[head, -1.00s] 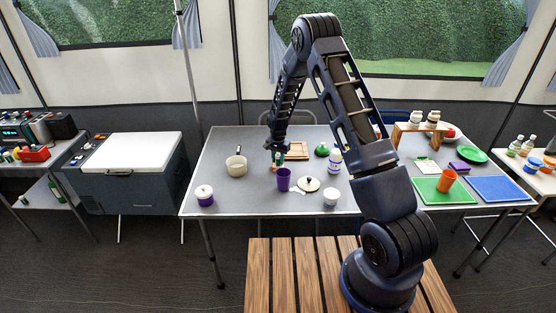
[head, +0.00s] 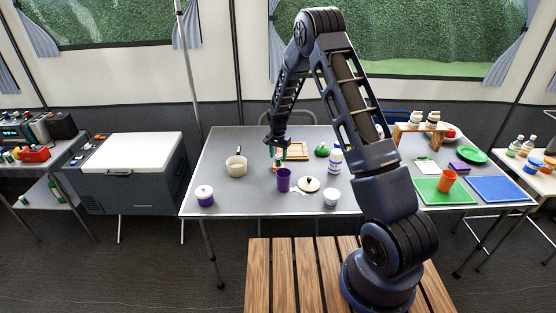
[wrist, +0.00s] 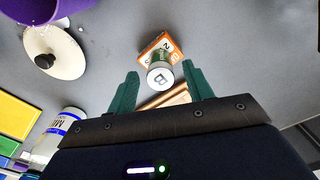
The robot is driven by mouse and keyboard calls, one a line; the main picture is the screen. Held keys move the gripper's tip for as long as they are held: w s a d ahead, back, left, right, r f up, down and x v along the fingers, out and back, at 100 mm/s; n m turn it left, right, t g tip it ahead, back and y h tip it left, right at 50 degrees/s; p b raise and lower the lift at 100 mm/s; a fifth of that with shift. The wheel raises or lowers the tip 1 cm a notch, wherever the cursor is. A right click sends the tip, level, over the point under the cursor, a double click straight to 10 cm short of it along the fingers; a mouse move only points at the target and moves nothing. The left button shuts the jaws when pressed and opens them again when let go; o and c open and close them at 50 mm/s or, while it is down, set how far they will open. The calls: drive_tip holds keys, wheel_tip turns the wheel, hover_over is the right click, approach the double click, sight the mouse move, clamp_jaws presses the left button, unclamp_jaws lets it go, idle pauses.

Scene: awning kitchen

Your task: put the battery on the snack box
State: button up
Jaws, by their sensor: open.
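The battery, with a pale round end marked B (wrist: 160,76), shows between my gripper's green fingers (wrist: 161,87) in the wrist view. The fingers are spread, with a gap on each side of the battery. The orange snack box (wrist: 164,46) lies directly behind the battery in that view. The battery overlaps the box and appears to stand upright on it, though its foot is hidden. In the head view my gripper (head: 277,154) is over the grey table, just above the small orange box (head: 274,168). The battery is too small to make out there.
A purple cup (head: 283,181), a lid (head: 309,184), a beige pot (head: 236,166) and a wooden tray (head: 297,151) are near my gripper. A white bottle (head: 335,160) and a green item (head: 322,149) stand to the right.

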wheel_tip(320, 180, up, 9)
drive_tip(key=shift+f, duration=0.2)
drive_tip(key=shift+r, duration=0.65)
wheel_tip(320, 180, up, 14)
drive_tip(key=n, duration=0.1)
hover_over(279, 156)
drive_tip(key=s+d, duration=0.5)
drive_tip(key=d, duration=0.2)
drive_tip(key=s+d+r+n+t, duration=0.2)
drive_tip(key=s+d+r, duration=0.6)
drive_tip(key=s+r, duration=0.3)
drive_tip(key=s+d+r+t, duration=0.1)
drive_tip(key=s+d+r, duration=0.1)
drive_tip(key=s, duration=0.6)
drive_tip(key=s+d+r+n, duration=0.1)
drive_tip(key=s+d, duration=0.3)
drive_tip(key=s, duration=0.5)
drive_tip(key=s+d+r+n+t, duration=0.1)
drive_tip(key=s+d, duration=0.3)
drive_tip(key=s, duration=0.5)
drive_tip(key=shift+s+r+t, duration=0.25)
drive_tip(key=shift+r+t, duration=0.05)
drive_tip(key=shift+r, duration=0.6)
